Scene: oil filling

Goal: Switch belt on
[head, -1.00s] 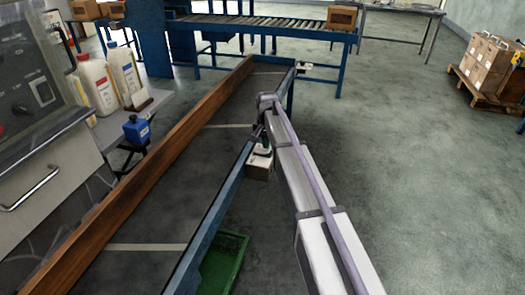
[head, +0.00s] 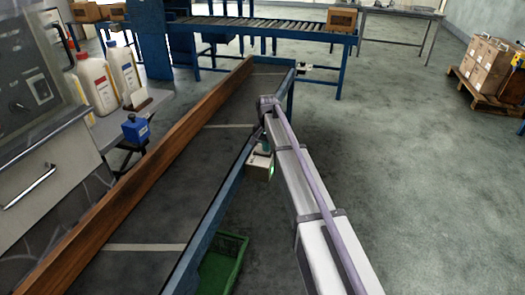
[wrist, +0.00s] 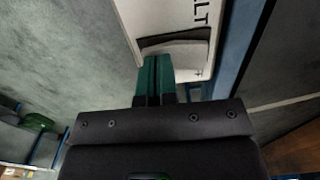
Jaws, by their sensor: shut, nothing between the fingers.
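The belt's switch box (head: 258,162) is a small pale box on the outer side of the blue conveyor rail. A bright green glow shows on its right side in the head view. In the wrist view the box (wrist: 145,14) has dark lettering ending in "LT" and a wide pale rocker switch (wrist: 186,51) in a dark recess. My gripper (wrist: 157,60) is shut and empty, its green fingertips together at the rocker's left part. I cannot tell whether they touch it. In the head view my gripper (head: 267,146) is partly hidden by my arm.
The dark conveyor belt (head: 175,190) runs between a wooden side board (head: 150,160) and the blue rail (head: 215,215). A green crate (head: 225,262) stands below the rail. Bottles and a blue box (head: 136,128) stand at the left. Open floor lies right.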

